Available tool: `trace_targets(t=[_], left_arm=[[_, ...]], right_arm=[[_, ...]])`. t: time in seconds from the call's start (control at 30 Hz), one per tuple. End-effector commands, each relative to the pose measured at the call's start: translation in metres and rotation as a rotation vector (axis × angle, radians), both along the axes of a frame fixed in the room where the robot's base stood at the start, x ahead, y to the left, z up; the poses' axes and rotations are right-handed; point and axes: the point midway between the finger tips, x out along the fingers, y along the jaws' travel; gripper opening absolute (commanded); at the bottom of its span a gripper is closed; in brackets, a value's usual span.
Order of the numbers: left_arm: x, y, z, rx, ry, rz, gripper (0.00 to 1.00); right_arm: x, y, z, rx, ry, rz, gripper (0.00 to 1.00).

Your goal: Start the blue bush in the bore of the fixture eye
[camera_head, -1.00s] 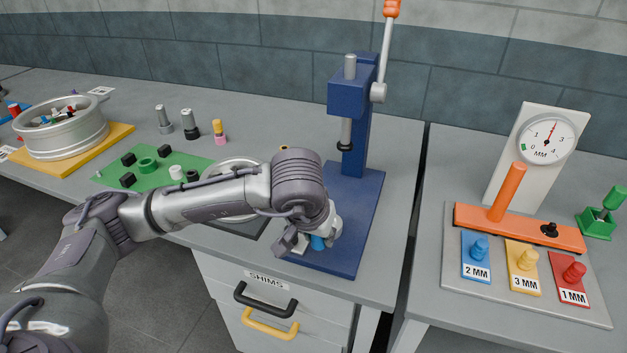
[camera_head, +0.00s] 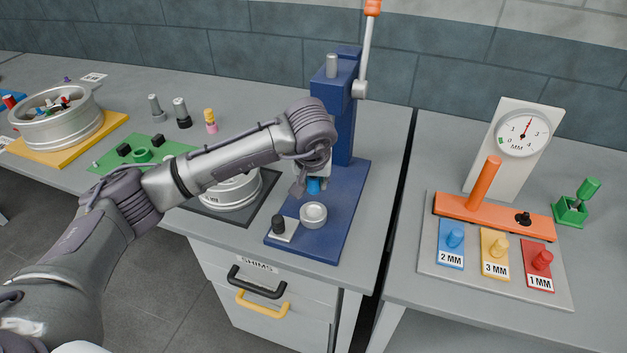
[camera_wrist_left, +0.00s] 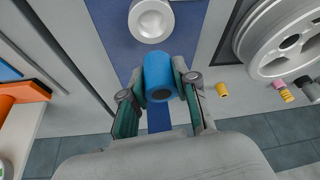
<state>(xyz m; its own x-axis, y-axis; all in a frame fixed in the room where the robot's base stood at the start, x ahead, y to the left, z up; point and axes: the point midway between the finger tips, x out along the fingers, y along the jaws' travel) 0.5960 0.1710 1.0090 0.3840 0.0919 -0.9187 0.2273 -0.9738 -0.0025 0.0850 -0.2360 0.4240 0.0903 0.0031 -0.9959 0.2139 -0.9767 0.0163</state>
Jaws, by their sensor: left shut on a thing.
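The blue bush (camera_head: 314,186) is held in my left gripper (camera_head: 312,180), above the blue press base. In the left wrist view the bush (camera_wrist_left: 159,78) is gripped between both fingers, and its dark hole faces the camera. The fixture eye (camera_head: 313,215) is a silver ring on the press base. In the head view it shows just below the bush, and the two are apart. The eye also shows in the left wrist view (camera_wrist_left: 151,20), beyond the bush. My right gripper is not in view.
The blue press (camera_head: 343,120) rises behind my left arm. A white block with a black knob (camera_head: 279,224) sits left of the eye. A wheel (camera_head: 232,196) on a dark mat is farther left. The gauge stand (camera_head: 512,160) is on the right bench.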

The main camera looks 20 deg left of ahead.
Motion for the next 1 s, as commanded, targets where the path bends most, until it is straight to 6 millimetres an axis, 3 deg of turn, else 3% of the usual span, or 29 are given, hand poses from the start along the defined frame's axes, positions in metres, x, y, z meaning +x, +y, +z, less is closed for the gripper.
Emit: trace_targets(t=[0.53, 1.0], left_arm=[[0.000, 0.000, -0.052, 0.000, 0.000, 0.000, 0.00], [0.000, 0.000, -0.058, -0.001, 0.000, 0.000, 0.00]], right_arm=[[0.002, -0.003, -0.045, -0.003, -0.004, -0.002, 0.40], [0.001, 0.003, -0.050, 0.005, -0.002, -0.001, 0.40]])
